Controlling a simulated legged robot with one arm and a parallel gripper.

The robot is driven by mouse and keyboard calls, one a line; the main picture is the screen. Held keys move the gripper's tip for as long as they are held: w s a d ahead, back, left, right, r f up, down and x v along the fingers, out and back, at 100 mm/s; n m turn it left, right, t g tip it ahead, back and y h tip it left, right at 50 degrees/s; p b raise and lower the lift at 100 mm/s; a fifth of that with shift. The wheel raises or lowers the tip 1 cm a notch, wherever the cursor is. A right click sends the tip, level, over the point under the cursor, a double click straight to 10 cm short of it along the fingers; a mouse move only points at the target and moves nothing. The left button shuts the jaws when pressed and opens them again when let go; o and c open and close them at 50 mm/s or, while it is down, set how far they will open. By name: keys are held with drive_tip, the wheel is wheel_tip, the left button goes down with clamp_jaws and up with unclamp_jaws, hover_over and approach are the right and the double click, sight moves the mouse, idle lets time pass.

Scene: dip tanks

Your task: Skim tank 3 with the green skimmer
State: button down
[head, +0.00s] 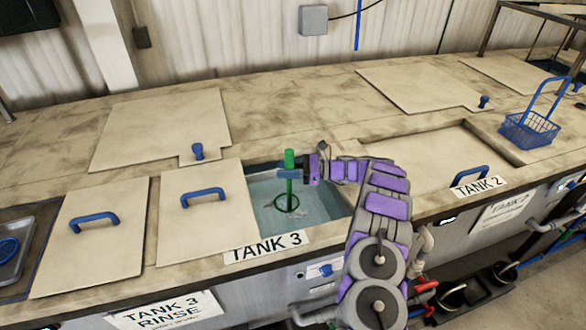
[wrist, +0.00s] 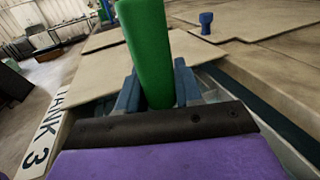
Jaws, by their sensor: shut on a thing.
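My gripper (head: 292,173) is shut on the handle of the green skimmer (head: 290,188), above the open part of tank 3 (head: 320,200). The skimmer stands about upright, with its ring low in the tank at the liquid. I cannot tell how deep the ring sits. Pale bits show in the bluish liquid near the ring. In the wrist view the thick green handle (wrist: 148,45) rises between the blue fingers (wrist: 152,92). The TANK 3 label (head: 267,246) is on the front edge below the opening.
A lid with a blue handle (head: 203,197) lies left of the opening; another lid (head: 92,240) lies farther left. A blue-knobbed panel (head: 165,125) lies behind. At right, a blue basket (head: 530,130) stands beyond the tank 2 lid (head: 430,165). A grey tray (head: 12,260) is at far left.

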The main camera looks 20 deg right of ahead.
drive_tip(key=shift+a, duration=3.55)
drive_tip(key=shift+s+d, duration=1.5)
drive_tip(key=shift+s, duration=1.5)
drive_tip(key=shift+d+p, duration=1.35)
drive_tip(key=shift+d, duration=4.75)
drive_tip(key=s+a, duration=0.3)
drive_tip(key=a, duration=0.4)
drive_tip(key=s+a+b, duration=0.1)
drive_tip(key=s+a, duration=0.2)
drive_tip(key=a, duration=0.5)
drive_tip(key=shift+s+b, duration=0.25)
drive_tip(key=shift+b, duration=0.05)
drive_tip(key=shift+a, duration=0.1)
wheel_tip(320, 180, up, 15)
drive_tip(key=p, duration=0.9)
